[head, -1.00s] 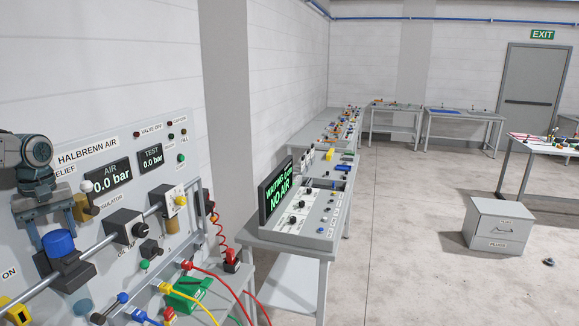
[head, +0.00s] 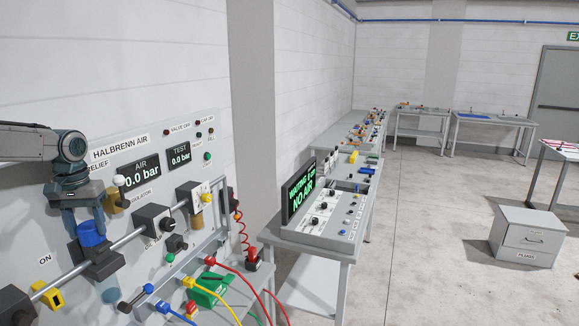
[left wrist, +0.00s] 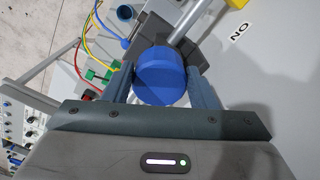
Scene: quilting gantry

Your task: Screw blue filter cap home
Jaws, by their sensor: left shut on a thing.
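The blue filter cap (head: 91,233) sits on top of the dark filter block (head: 97,263) on the air panel's pipe. A clear bowl (head: 110,290) hangs below the block. My left gripper (head: 88,226) comes down from above with one finger on each side of the cap and is shut on it. In the left wrist view the blue cap (left wrist: 161,76) lies between the two fingers, with the dark block and pipe behind it. The cap's thread is hidden, so I cannot tell how far it is screwed in. My right gripper is not in view.
The grey pipe (head: 140,231) runs across the panel through a regulator block (head: 152,220). Gauges there read 0.0 bar. A yellow valve handle (head: 48,293) is at lower left. Coloured hoses and a green block (head: 210,288) lie right of the filter. A screen (head: 301,191) reads "NO AIR".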

